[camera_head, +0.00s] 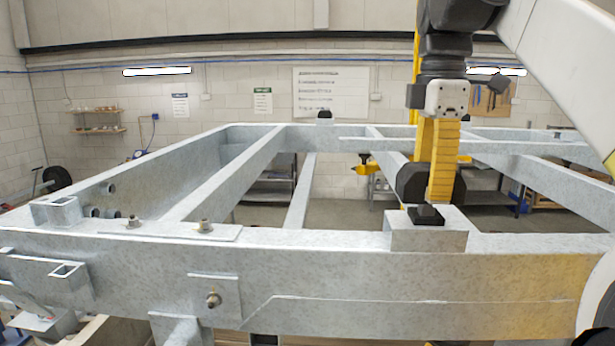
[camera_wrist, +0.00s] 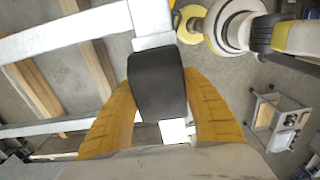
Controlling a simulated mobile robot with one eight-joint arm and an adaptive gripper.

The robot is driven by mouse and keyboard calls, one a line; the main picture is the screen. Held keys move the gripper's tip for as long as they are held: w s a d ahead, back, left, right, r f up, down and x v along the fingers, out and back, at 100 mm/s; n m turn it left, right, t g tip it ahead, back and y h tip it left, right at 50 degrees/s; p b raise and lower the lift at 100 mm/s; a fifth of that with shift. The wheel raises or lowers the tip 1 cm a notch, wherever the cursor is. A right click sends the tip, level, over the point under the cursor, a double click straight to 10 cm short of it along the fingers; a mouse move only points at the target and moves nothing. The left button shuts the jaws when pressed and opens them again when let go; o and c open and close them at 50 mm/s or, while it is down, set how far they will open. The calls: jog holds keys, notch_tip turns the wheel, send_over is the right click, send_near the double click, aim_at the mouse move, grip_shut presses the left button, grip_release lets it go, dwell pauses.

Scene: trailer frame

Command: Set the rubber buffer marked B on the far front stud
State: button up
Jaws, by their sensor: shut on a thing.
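My gripper (camera_head: 441,190) points down with its yellow fingers shut on a black rubber buffer (camera_head: 411,184). In the wrist view the buffer (camera_wrist: 157,84) sits between both fingers. No letter shows on it, so I cannot tell its mark. In the head view it is directly above a raised grey block (camera_head: 401,238) on the near rail, with a black square foot (camera_head: 427,215) at the block's top. I cannot tell whether it rests there or hovers slightly. Any stud beneath is hidden. A small black piece (camera_head: 324,117) stands on the far rail.
The galvanised trailer frame (camera_head: 330,262) fills the foreground, with open gaps between its crossmembers. Bolts (camera_head: 204,225) and an open square bracket (camera_head: 62,211) stand on its left part. Shelves and a workbench stand along the back wall.

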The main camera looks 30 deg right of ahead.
jog(key=shift+f, duration=0.3)
jog(key=shift+f+b, duration=0.75)
jog(key=shift+f, duration=0.3)
jog(key=o, duration=1.4)
jog(key=shift+o, duration=0.2)
jog(key=shift+r, duration=0.1)
notch_tip(320, 180, up, 7)
jog(key=shift+r, duration=0.2)
